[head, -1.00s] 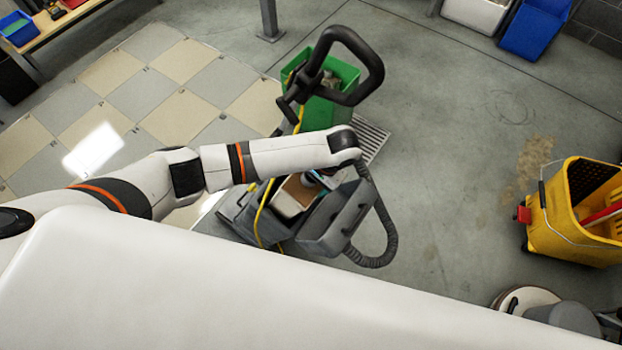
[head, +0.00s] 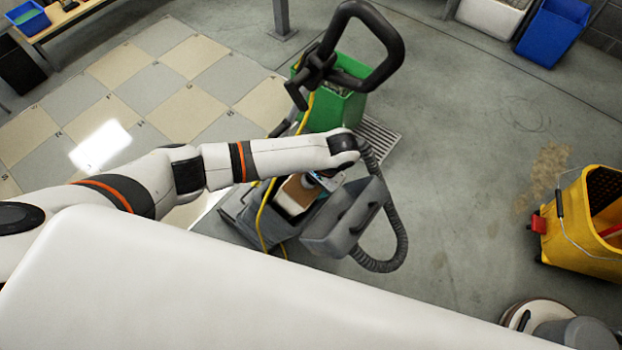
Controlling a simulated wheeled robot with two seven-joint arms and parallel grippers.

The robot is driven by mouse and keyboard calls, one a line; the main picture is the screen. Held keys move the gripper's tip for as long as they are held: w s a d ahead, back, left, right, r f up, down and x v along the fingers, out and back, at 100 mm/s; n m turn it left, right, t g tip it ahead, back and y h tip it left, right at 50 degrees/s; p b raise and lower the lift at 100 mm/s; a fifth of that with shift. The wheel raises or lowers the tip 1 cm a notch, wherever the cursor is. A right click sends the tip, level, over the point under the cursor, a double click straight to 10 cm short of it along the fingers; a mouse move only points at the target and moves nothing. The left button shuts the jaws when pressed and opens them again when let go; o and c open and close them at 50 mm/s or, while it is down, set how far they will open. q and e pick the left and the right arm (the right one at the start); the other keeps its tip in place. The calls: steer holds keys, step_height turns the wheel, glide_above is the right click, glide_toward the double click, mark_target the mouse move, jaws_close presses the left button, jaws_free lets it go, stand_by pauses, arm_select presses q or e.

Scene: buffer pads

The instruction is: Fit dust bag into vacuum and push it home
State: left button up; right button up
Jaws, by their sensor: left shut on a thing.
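The vacuum is a grey upright machine with a black loop handle (head: 360,50). Its body (head: 240,215) stands on the floor below my left arm. Its grey lid (head: 340,220) is swung open to the right. A tan and white block (head: 296,195), which looks like the dust bag, sits in or at the open bay; how deep it sits I cannot tell. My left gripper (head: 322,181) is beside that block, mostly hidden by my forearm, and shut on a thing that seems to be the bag. My right gripper is out of view.
A ribbed hose (head: 400,235) loops out on the vacuum's right, and a yellow cord (head: 262,220) runs down its left. A green bin (head: 335,105) stands behind. A yellow mop bucket (head: 575,225) is at the right. Floor between bucket and hose is clear.

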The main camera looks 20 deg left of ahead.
arm_select(q)
steer(key=w+b+x, duration=0.1)
steer(key=b+x, duration=0.4)
steer(key=x, duration=0.5)
steer(key=shift+f, duration=0.2)
stand_by(0.5)
steer(key=shift+w+d, duration=0.1)
steer(key=shift+d, duration=0.05)
steer(key=o, duration=1.2)
steer(key=shift+c, duration=0.2)
steer(key=v, duration=1.2)
steer(key=shift+p, duration=0.3)
steer(key=p+v, duration=0.1)
steer(key=p, duration=0.1)
steer(key=p+v, duration=0.4)
steer(key=shift+s+a+r, duration=0.2)
steer(key=shift+s+a, duration=0.05)
steer(key=shift+s, duration=0.05)
steer(key=shift+f, duration=0.1)
